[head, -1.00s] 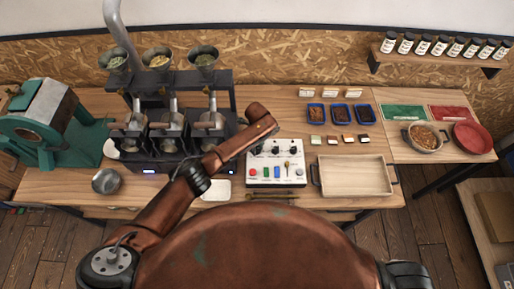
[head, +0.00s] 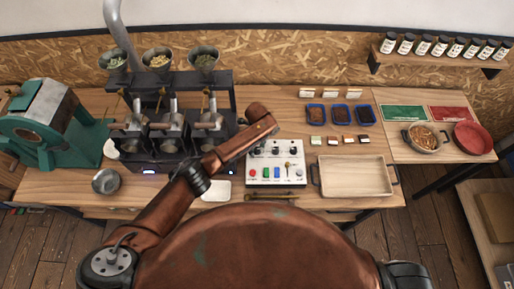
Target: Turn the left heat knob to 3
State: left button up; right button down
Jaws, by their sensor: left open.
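The white control panel (head: 276,174) stands on the wooden bench, with a row of dark knobs along its top and coloured buttons and a small lever lower down. The middle knob (head: 275,151) and right knob (head: 294,151) show. My right gripper is not in view.
A roaster rack (head: 181,78) with hoppers stands left of the panel. An empty wooden tray (head: 355,190) lies close on its right. Blue bean trays (head: 340,105) and small sample blocks (head: 333,140) are behind. A green machine (head: 50,125) stands far left.

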aim_at(257, 149)
pick_arm(q)
notch_tip(257, 149, up, 12)
dwell(0.5)
dwell(0.5)
